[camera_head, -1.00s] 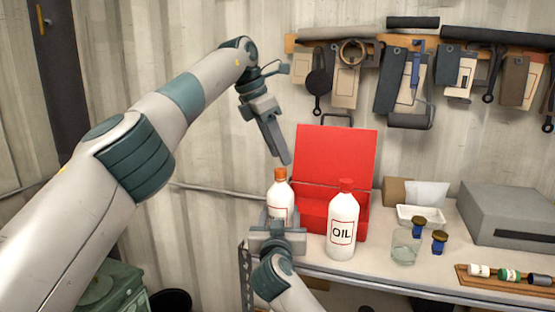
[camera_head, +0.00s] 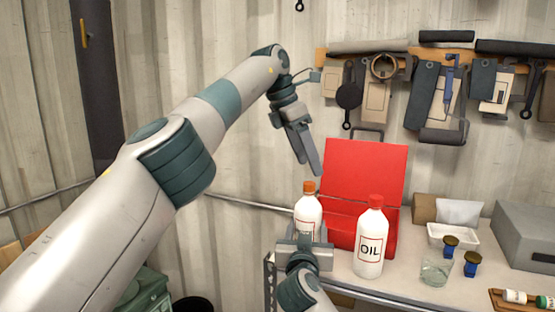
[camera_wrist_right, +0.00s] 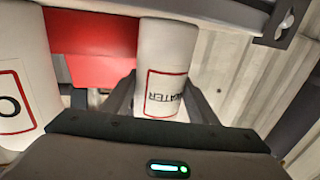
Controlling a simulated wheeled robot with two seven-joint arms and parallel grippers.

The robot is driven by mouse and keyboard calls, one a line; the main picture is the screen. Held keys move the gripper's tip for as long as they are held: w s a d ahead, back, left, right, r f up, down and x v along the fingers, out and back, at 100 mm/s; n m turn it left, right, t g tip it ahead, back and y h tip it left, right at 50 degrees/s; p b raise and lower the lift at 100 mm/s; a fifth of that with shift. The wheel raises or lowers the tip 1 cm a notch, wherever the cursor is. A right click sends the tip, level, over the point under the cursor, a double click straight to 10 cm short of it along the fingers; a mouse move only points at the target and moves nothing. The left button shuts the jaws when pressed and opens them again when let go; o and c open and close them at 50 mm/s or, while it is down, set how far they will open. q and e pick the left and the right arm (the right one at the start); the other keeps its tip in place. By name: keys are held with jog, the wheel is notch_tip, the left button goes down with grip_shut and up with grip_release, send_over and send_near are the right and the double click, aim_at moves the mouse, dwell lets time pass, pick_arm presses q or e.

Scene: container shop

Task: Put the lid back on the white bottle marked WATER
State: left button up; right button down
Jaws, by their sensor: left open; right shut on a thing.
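The white WATER bottle (camera_head: 308,214) stands upright at the table's left end, with an orange lid (camera_head: 309,187) on its top. In the right wrist view the bottle (camera_wrist_right: 166,60) shows its red-framed WATER label upside down, and its top is out of view. My right gripper (camera_head: 305,242) is shut on the bottle's body, one finger on each side; in the head view it hides the lower part. My left gripper (camera_head: 315,172) is open and empty, pointing down just above the orange lid, apart from it. The small gap between its fingers is hard to see.
A white OIL bottle (camera_head: 370,240) with a red cap stands close at the right. An open red box (camera_head: 362,170) is right behind both bottles. A glass (camera_head: 435,271), two small blue jars and a white tray (camera_head: 450,235) lie farther right. Tools hang on the wall.

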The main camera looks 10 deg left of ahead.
pick_arm(q)
jog(key=shift+a+r, duration=0.1)
jog(key=shift+r, duration=0.25)
jog(key=s+a, duration=0.5)
jog(key=a, duration=0.6)
dwell(0.3)
pick_arm(e)
jog(key=c, duration=0.6)
grip_release()
jog(key=shift+c, duration=0.2)
jog(key=shift+s, duration=0.1)
